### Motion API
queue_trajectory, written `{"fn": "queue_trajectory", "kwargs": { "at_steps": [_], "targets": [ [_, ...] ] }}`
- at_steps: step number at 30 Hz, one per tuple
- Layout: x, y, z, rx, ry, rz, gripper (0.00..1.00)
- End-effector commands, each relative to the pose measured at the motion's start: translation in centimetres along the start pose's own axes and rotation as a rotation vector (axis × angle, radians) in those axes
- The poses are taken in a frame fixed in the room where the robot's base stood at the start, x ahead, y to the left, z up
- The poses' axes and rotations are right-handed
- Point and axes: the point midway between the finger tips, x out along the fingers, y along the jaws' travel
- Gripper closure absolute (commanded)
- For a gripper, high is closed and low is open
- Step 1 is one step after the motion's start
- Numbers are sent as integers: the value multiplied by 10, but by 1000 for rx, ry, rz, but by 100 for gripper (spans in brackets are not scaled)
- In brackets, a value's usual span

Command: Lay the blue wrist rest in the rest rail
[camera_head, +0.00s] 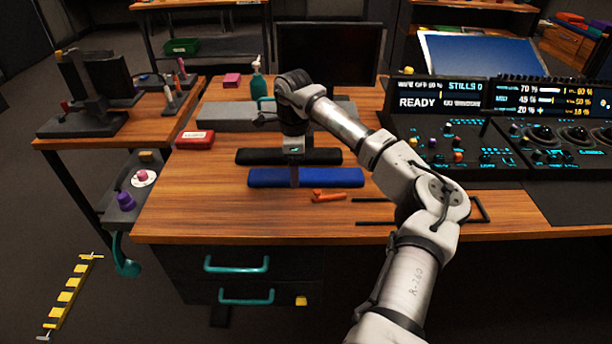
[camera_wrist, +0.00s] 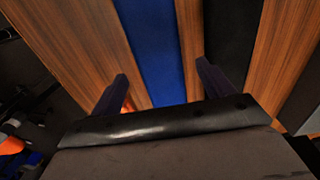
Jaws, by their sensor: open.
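The blue wrist rest (camera_head: 330,177) lies flat on the wooden desk, long side running left to right. My gripper (camera_head: 294,182) is pointing down over its middle. In the wrist view my gripper (camera_wrist: 161,72) is open, one finger to each side of the blue rest (camera_wrist: 150,40), which passes between them; I cannot tell whether they touch it. Thin black bars forming a frame (camera_head: 484,210), apparently the rest rail, lie at the right front of the desk, partly hidden behind my arm. Nothing blue shows in the frame's visible parts.
A black bar (camera_head: 258,156) lies just behind the blue rest and shows beside it in the wrist view (camera_wrist: 220,40). An orange tool (camera_head: 328,197) lies in front. A red box (camera_head: 195,139) and grey slab (camera_head: 225,116) are further back; a control panel (camera_head: 450,150) stands right.

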Motion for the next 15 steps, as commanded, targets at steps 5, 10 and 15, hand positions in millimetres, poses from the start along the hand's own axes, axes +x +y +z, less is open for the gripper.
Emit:
{"fn": "queue_trajectory", "kwargs": {
  "at_steps": [5, 10, 15],
  "targets": [
    [17, 0, 0, -1, 0, -1, 20],
    [18, 0, 0, -1, 1, -2, 20],
    [18, 0, 0, -1, 0, -1, 33]
  ]
}}
